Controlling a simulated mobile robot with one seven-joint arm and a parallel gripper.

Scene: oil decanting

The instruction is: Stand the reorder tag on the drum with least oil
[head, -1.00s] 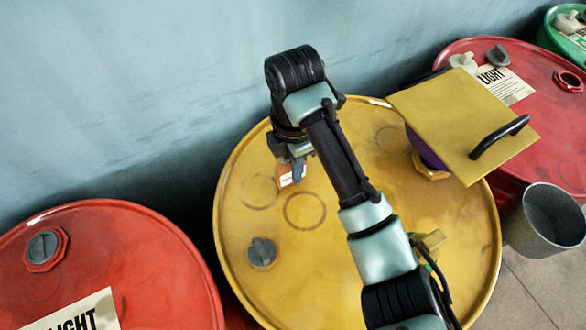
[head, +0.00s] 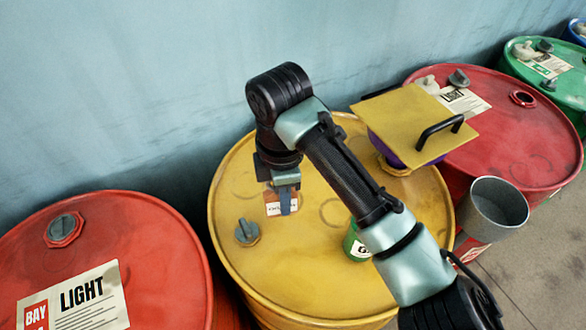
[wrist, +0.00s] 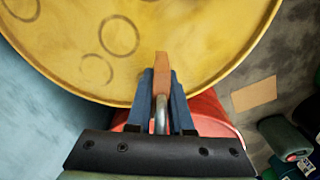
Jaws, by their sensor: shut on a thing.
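My gripper (head: 284,203) is shut on the reorder tag (head: 273,208), a small orange-brown card with a white printed label. The tag hangs in front of the top of the yellow drum (head: 290,265); I cannot tell whether it touches. In the wrist view the tag (wrist: 162,72) shows edge-on between my blue fingers (wrist: 161,100), with the yellow drum (wrist: 190,40) beyond. A red drum (head: 150,235) stands at left and another red drum (head: 530,150) at right. A green drum (head: 570,100) and a blue drum (head: 578,30) are farther right. Their oil levels cannot be seen.
A yellow plate with a black handle (head: 405,120) rests over a purple thing (head: 390,150) on the yellow drum. A green can (head: 354,244) is partly hidden behind my arm. A grey bucket (head: 495,212) is right of the yellow drum. A wall (head: 150,80) runs behind.

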